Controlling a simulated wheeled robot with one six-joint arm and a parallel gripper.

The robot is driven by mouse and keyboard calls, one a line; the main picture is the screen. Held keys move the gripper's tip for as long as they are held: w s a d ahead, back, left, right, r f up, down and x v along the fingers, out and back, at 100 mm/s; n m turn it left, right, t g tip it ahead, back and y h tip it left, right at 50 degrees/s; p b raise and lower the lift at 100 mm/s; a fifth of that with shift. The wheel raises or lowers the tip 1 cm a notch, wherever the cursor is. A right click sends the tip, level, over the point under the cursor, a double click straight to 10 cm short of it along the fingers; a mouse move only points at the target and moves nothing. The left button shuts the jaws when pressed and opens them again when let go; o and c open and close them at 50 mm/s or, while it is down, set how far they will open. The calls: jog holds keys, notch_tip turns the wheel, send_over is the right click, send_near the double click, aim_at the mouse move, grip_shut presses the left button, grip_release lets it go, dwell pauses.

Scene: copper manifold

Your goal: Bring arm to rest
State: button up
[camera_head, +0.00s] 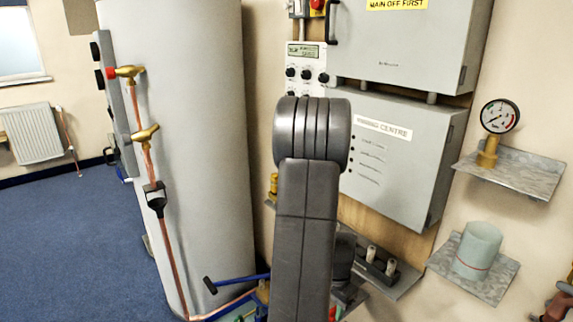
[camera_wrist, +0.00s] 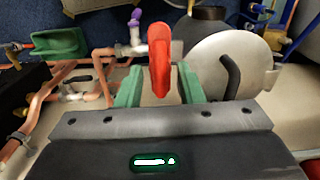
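In the wrist view my gripper (camera_wrist: 161,90) shows its two green fingers apart. A red lever handle (camera_wrist: 160,65) stands upright between them or just beyond their tips. It looks narrower than the space between the fingers, and I see no clear grip on it. In the head view my dark grey arm (camera_head: 305,230) rises in the middle of the picture. It hides my gripper and whatever is low behind it.
A tall grey cylinder (camera_head: 190,140) with copper pipe (camera_head: 173,240) stands left. Grey wall boxes (camera_head: 400,150) are behind the arm. Shelves at right hold a gauge (camera_head: 499,118) and a cup (camera_head: 478,250). Copper pipes (camera_wrist: 90,97) and a metal disc (camera_wrist: 225,65) lie close around my gripper.

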jog(key=shift+r, duration=0.1)
dwell(0.3)
notch_tip(320, 180, up, 14)
jog(key=p, duration=0.2)
notch_tip(320, 180, down, 15)
jog(key=shift+r+b, duration=0.2)
jog(key=shift+b, duration=0.8)
jog(key=shift+r+m, duration=0.25)
jog(key=shift+m, duration=0.25)
jog(key=shift+m+p, duration=0.45)
jog(key=shift+m, duration=0.35)
jog(key=m+p, duration=0.1)
jog(key=m, duration=0.2)
jog(key=shift+m, duration=0.4)
jog(key=shift+m+p, duration=0.75)
jog(key=shift+m, duration=1.15)
